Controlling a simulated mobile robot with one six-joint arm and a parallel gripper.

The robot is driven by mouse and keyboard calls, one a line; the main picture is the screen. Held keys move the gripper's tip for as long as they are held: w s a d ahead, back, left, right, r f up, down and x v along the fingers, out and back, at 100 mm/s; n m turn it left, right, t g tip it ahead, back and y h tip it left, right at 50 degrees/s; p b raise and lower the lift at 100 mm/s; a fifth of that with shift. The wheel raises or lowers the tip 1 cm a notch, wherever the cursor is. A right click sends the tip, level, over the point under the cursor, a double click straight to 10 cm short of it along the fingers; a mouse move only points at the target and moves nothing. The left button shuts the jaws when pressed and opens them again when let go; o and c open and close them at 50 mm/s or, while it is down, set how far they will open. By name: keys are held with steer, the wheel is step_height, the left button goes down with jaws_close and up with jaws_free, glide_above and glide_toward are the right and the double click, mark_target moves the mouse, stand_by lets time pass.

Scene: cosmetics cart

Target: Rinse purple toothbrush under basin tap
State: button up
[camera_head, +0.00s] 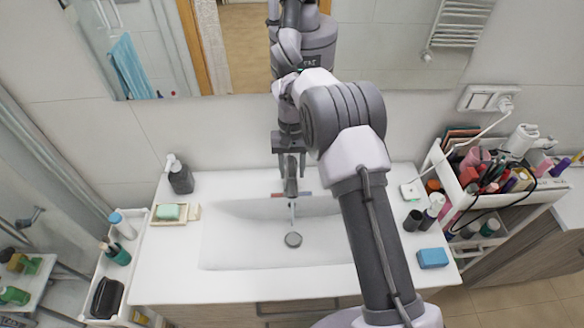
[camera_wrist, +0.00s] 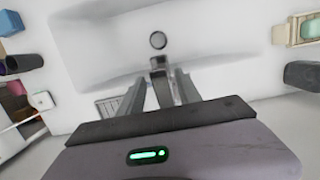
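My gripper (camera_head: 291,185) points down over the back edge of the white basin (camera_head: 235,245), at the tap. In the wrist view, my gripper's (camera_wrist: 158,82) two fingers stand apart with nothing seen held between them. The metal tap (camera_wrist: 159,64) shows beyond and between the fingers; I cannot tell whether they touch it. In the head view, the gripper mostly hides the tap, and small red and blue marks show on either side. The round drain (camera_head: 293,240) lies in front of it. I cannot make out a purple toothbrush in either view.
A green soap on a tray (camera_head: 168,212) and a dark dispenser (camera_head: 180,175) stand left of the basin. A blue box (camera_head: 433,258), a black cup (camera_head: 413,220) and bottles stand right. A crowded cosmetics cart (camera_head: 515,185) is beyond. The mirror is close behind my arm.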

steer(key=shift+r, duration=0.1)
steer(key=w+r+p, duration=0.3)
steer(key=r, duration=1.4)
steer(key=shift+p, duration=0.3)
